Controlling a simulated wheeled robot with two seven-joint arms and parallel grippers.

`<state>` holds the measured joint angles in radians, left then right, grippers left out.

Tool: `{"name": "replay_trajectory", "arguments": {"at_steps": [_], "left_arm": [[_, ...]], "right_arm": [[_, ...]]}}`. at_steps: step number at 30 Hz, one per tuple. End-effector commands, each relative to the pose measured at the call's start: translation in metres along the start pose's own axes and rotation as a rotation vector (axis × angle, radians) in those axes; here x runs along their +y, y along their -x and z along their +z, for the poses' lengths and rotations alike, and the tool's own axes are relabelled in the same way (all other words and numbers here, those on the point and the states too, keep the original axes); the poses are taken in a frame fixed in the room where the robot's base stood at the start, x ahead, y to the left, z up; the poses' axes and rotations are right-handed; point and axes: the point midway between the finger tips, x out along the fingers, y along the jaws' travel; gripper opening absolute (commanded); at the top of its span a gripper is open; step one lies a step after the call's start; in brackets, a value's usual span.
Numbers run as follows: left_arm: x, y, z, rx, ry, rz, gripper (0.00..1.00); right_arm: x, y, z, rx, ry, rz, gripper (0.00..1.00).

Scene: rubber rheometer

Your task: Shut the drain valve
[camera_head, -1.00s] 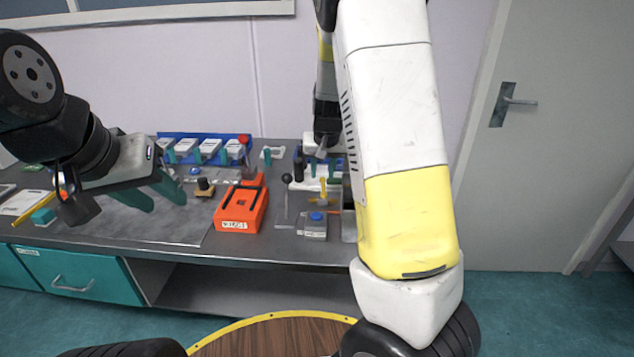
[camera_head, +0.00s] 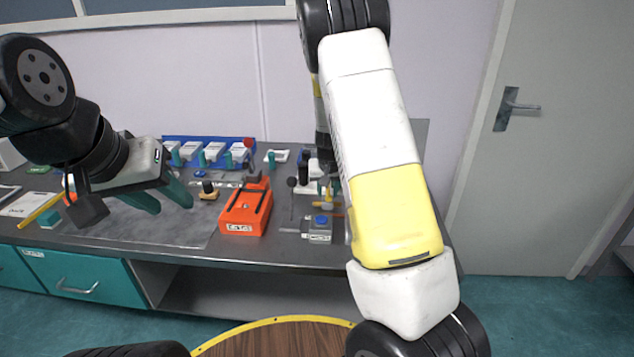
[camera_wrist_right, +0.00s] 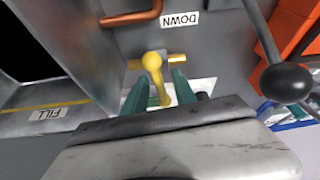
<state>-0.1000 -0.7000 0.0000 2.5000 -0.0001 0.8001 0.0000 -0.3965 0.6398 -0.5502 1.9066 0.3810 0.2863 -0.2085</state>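The drain valve is a small yellow valve (camera_wrist_right: 153,62) with a round knob, a lever and a brass-coloured cross pipe. In the right wrist view it sits on the grey panel of the rheometer. My right gripper (camera_wrist_right: 160,86) has its two teal fingers apart, one on each side of the yellow lever. I cannot tell whether either finger touches it. In the head view the yellow valve (camera_head: 325,205) shows small, and my right arm hides much of that gripper. My left gripper (camera_head: 165,198) is open and empty above the bench's left part.
A lever with a black ball (camera_wrist_right: 287,82) stands to the right. In the head view an orange device (camera_head: 246,208) is left of the valve, and a blue rack (camera_head: 209,152) stands behind.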

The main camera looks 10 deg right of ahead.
Motion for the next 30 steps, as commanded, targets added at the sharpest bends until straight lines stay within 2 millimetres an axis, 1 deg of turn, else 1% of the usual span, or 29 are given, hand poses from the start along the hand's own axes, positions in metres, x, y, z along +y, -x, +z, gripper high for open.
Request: {"name": "replay_trajectory", "arguments": {"at_steps": [1,2,6,7,14,21,29,30], "left_arm": [[0.0000,0.0000,0.0000,0.000,0.000,0.000,0.40],[0.0000,0.0000,0.0000,0.000,0.000,0.000,0.40],[0.0000,0.0000,0.0000,0.000,0.000,0.000,0.40],[0.0000,0.0000,0.0000,0.000,0.000,0.000,0.40],[0.0000,0.0000,0.0000,0.000,0.000,0.000,0.40],[0.0000,0.0000,0.0000,0.000,0.000,0.000,0.40],[0.0000,0.0000,0.0000,0.000,0.000,0.000,0.40],[0.0000,0.0000,0.0000,0.000,0.000,0.000,0.40]], "right_arm": [[-0.0001,0.0002,0.0000,0.000,0.000,0.000,0.33],[-0.0001,0.0002,0.0000,0.000,0.000,0.000,0.29],[0.0000,0.0003,0.0000,0.000,0.000,0.000,0.01],[0.0000,0.0003,0.0000,0.000,0.000,0.000,0.00],[-0.0005,0.0001,0.0003,-0.001,-0.011,0.005,0.00],[-0.0008,0.0001,0.0003,-0.001,-0.112,0.048,0.00],[-0.0004,0.0004,0.0001,0.000,-0.123,0.050,0.00],[-0.0004,0.0004,0.0001,0.000,-0.123,0.050,0.13]]}}
